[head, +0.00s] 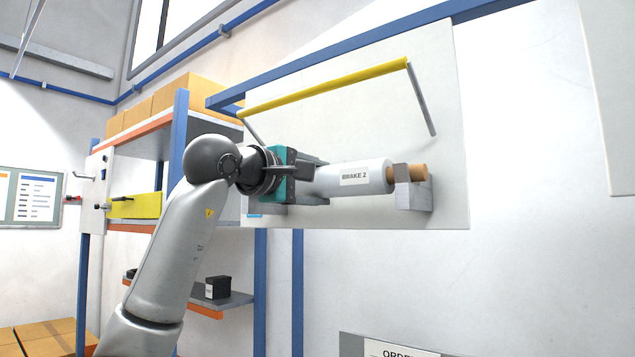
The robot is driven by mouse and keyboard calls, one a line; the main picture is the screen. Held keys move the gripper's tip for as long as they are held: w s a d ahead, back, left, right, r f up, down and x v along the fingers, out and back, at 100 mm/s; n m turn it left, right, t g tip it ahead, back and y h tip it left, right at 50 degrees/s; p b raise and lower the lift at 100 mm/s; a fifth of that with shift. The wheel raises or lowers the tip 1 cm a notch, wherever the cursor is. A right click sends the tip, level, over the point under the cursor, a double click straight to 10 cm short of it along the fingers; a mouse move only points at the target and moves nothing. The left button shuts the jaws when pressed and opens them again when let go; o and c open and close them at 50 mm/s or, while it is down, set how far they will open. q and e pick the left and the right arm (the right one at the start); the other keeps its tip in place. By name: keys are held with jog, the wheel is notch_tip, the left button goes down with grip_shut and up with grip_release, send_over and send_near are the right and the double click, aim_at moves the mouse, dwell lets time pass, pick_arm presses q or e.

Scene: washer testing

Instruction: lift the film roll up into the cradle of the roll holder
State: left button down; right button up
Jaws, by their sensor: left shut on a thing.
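The white film roll (345,180) lies roughly level in front of the roll holder's pale back plate (450,120), its label reading "BRAKE 2". Its brown core (418,171) sticks out at the right end, at the top of the holder's right cradle block (414,196). I cannot tell whether the core rests in it or is just above. My left gripper (312,180) is shut on the left part of the roll. The gripper and wrist hide the roll's left end and most of the left cradle side. My right gripper is not in view.
A yellow bar (325,87) on two grey arms stands raised above the roll. A blue-framed shelf (170,140) with cardboard boxes (160,97) is behind my left arm. A small black box (218,287) sits on a lower shelf.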

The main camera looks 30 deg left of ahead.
pick_arm(q)
jog(key=shift+c, duration=0.2)
grip_release()
jog(key=shift+s+r, duration=0.1)
jog(key=shift+o, duration=0.2)
jog(key=shift+f, duration=0.2)
jog(key=s+a+b, duration=0.1)
jog(key=s+b, duration=0.1)
jog(key=s, duration=1.3)
jog(key=shift+r+b, duration=0.15)
jog(key=shift+b, duration=0.15)
